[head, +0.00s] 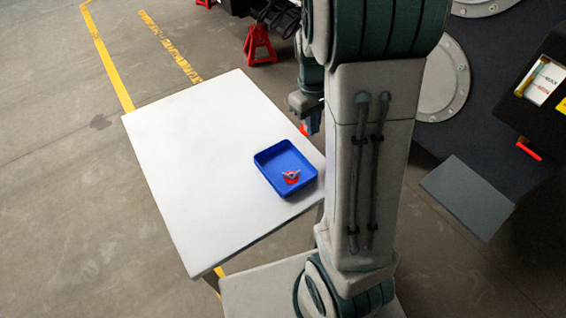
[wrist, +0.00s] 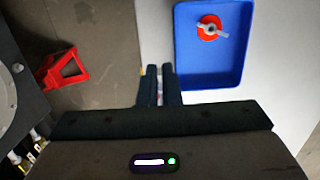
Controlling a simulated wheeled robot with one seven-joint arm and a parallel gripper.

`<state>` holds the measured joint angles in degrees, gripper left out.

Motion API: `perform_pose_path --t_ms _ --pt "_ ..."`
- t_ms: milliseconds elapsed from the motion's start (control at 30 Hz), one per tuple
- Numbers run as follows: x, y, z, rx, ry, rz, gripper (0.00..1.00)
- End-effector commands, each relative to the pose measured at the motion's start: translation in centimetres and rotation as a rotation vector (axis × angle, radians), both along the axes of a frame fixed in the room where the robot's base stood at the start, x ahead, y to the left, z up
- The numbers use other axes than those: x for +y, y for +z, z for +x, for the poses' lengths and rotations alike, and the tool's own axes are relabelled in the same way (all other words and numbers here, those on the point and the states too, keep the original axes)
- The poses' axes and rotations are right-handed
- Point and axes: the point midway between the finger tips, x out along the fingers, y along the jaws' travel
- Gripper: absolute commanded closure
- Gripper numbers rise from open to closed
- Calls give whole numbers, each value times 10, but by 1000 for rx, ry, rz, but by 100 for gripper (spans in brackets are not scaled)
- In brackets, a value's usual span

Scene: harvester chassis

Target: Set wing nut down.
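The wing nut (head: 291,176) has grey wings and a red round part. It lies inside a blue tray (head: 259,165) near the table's right edge; the wrist view also shows the wing nut (wrist: 211,28) within the tray (wrist: 208,84). My gripper (wrist: 160,72) is apart from the wing nut, left of the tray in the wrist view. Its dark fingers stand close together with a narrow pale and reddish gap between them; I cannot tell if anything is held. In the head view my gripper (head: 307,125) is partly hidden by my arm.
The white table (head: 190,150) is bare left of the tray. A red stand (head: 259,44) is on the floor beyond it, and a red stand (wrist: 63,70) shows in the wrist view. Dark machinery (head: 480,90) stands at the right.

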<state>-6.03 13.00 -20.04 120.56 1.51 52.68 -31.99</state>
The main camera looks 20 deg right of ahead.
Motion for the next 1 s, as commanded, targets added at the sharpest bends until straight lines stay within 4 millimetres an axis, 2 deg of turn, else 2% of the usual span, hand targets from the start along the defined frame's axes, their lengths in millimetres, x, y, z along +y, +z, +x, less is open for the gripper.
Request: perform_pose_path --t_ms 33,200,400,533,700,800,1000 --pt "14 -7 -2 3 8 1 100" --pt "52 -30 -7 4 5 -1 100" --pt "79 -47 -11 1 1 0 100" --pt "84 -55 -12 1 0 0 100" --pt "84 -80 -12 3 -2 -1 100" --pt "84 -89 -11 1 -1 -1 100" --pt "83 -90 -11 -1 -2 -1 100"
